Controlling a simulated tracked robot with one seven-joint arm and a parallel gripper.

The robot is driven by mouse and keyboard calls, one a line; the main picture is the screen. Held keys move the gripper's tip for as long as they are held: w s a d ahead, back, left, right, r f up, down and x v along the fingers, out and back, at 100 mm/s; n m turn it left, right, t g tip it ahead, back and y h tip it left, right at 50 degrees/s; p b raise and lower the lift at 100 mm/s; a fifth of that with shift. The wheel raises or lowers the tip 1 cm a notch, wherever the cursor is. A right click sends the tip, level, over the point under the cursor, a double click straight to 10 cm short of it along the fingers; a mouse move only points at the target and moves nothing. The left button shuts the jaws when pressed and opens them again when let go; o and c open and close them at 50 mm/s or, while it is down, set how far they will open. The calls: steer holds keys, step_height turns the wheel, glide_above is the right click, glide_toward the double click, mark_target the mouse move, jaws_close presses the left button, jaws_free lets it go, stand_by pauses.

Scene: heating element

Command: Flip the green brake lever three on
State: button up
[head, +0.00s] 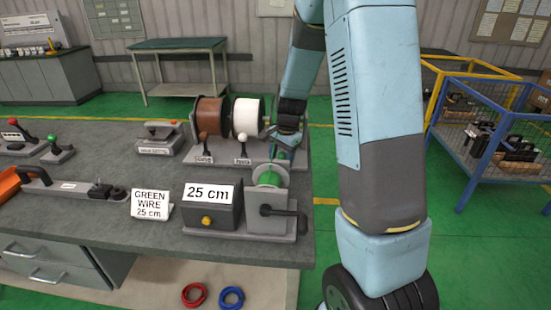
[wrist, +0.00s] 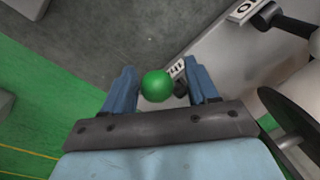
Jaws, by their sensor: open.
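The round green knob (wrist: 157,86) of the brake lever shows in the wrist view, between the two blue fingers of my gripper (wrist: 161,76). The fingers are apart, with visible gaps on both sides of the knob. A partly covered white label (wrist: 176,68) lies just beyond it. In the head view my gripper (head: 284,140) points down at the right end of the spool stand, and its fingers largely hide the green lever. Whether the lever is on or off I cannot tell.
Left of it stand the brown-knobbed lever (head: 203,145) and white-knobbed lever (head: 242,146), before the brown spool (head: 209,115) and white spool (head: 247,116). A grey device with green wire (head: 269,178) and the "25 cm" box (head: 212,205) stand nearer. Blue-framed cage (head: 485,140) is right.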

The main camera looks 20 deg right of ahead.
steer(key=shift+r, duration=0.1)
jaws_close()
stand_by(0.4)
